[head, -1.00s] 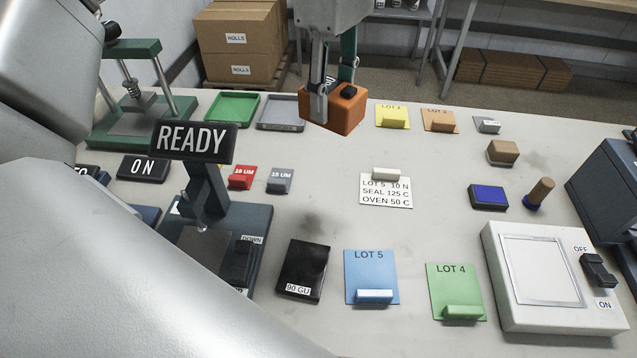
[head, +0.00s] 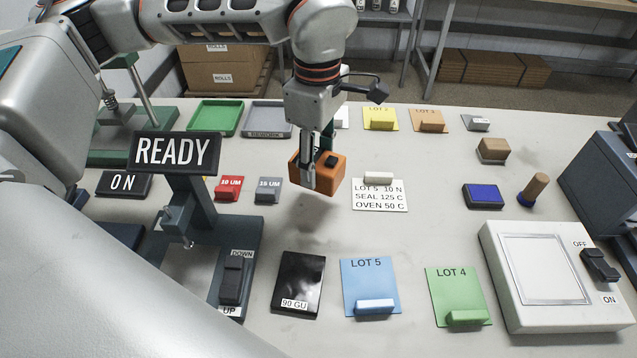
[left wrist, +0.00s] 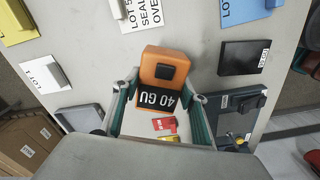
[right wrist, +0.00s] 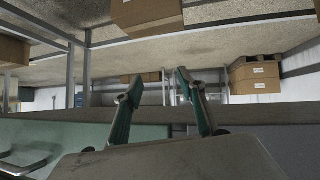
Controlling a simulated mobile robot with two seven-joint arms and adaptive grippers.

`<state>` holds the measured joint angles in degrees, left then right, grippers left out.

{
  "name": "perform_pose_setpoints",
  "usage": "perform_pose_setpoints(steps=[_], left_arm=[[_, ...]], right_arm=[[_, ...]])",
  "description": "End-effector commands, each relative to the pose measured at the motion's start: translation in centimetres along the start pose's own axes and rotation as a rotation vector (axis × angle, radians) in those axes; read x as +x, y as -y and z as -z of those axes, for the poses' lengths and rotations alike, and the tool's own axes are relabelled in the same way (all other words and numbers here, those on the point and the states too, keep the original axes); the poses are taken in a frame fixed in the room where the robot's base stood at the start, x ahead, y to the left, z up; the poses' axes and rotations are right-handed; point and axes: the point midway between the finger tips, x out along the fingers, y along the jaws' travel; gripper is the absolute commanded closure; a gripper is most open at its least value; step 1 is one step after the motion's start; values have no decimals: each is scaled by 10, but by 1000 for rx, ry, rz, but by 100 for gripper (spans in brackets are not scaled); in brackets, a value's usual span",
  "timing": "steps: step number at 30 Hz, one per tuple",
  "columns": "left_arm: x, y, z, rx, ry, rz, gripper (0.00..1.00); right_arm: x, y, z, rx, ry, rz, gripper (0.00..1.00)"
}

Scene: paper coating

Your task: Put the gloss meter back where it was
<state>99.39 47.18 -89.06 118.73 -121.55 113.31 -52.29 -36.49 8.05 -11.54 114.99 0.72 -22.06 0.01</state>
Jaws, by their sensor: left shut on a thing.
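The gloss meter is an orange block with a black button (head: 328,176), held above the middle of the table in the head view. In the left wrist view the gloss meter (left wrist: 163,64) shows a dark display reading 40 GU. My left gripper (head: 310,172) is shut on it, with one finger on each side. A black glossy tile (head: 299,283) labelled 90 GU lies on the table in front of it, apart from it. My right gripper (right wrist: 163,82) shows only in the right wrist view, its fingers apart and nothing between them.
A stand with a READY sign (head: 177,151) is left of the black tile. A blue LOT 5 card (head: 370,280), a green LOT 4 card (head: 455,290) and a white label card (head: 380,200) lie to the right. Green (head: 215,117) and grey trays (head: 267,119) lie behind.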

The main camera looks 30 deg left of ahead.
Motion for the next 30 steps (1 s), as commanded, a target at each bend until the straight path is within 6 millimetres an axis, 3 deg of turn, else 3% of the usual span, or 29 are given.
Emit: perform_pose_setpoints(steps=[8,16,29,30], left_arm=[[21,-1,0,-1,1,-2,92],[57,0,0,-1,1,0,92],[63,-1,0,0,1,-2,92],[62,0,0,0,0,-2,47]], right_arm=[[4,-2,2,-4,-6,-4,60],[6,-1,-5,-7,2,-2,60],[3,1,-9,-6,10,0,60],[2,2,-10,-6,11,1,60]])
